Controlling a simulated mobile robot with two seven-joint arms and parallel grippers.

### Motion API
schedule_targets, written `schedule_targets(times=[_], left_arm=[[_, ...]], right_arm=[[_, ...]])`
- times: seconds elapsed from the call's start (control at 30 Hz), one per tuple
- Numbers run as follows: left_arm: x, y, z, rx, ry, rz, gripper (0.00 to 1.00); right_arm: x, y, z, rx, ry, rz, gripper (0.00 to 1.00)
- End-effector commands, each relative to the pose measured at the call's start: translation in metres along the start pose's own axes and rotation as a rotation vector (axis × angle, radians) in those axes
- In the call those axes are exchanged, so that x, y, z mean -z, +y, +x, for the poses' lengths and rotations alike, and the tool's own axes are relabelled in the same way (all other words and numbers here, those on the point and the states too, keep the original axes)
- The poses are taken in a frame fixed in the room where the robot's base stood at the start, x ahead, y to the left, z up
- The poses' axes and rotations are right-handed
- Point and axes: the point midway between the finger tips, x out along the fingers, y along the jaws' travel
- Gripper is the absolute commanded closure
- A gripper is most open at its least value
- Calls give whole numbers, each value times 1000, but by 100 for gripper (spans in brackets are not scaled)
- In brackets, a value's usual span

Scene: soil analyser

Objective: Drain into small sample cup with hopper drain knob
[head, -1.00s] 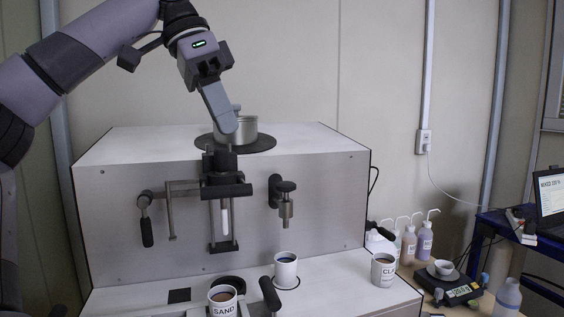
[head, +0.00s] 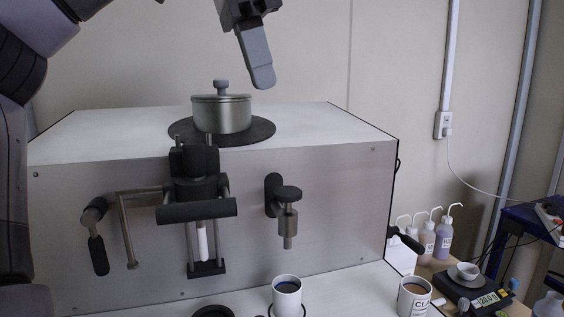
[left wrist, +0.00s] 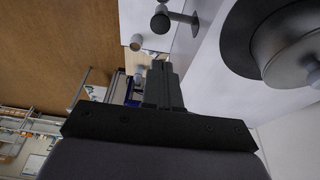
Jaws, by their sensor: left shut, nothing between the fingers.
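The grey box-shaped machine (head: 330,185) has a black knob (head: 287,192) above a short metal spout (head: 288,225) on its front, right of centre. A white cup with dark contents (head: 287,300) stands below the spout. A small white cup (head: 467,270) sits on the scale at the right. My left gripper (head: 262,80) is shut and empty, above the machine top and right of the lidded metal pot (head: 222,113). Its shut fingers (left wrist: 162,80) also show in the left wrist view. My right gripper is not in view.
The pot stands on a black disc (head: 262,130) on the machine top. A lever assembly (head: 196,210) sticks out at the front, left of the knob. A labelled cup (head: 413,299) stands at the counter's right. The scale (head: 486,297) and several wash bottles (head: 444,240) stand farther right.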

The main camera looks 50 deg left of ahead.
Motion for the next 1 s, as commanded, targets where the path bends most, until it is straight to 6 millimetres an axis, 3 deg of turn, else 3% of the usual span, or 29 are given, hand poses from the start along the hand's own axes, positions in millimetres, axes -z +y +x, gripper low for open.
schedule_targets(times=[0.47,0.67,1.0], left_arm=[[0,0,6,-1,-1,1,100],[-1,0,31,-2,-2,2,100],[-1,0,98,-3,-4,2,100]], right_arm=[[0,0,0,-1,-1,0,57],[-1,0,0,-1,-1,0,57],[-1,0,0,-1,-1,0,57]])
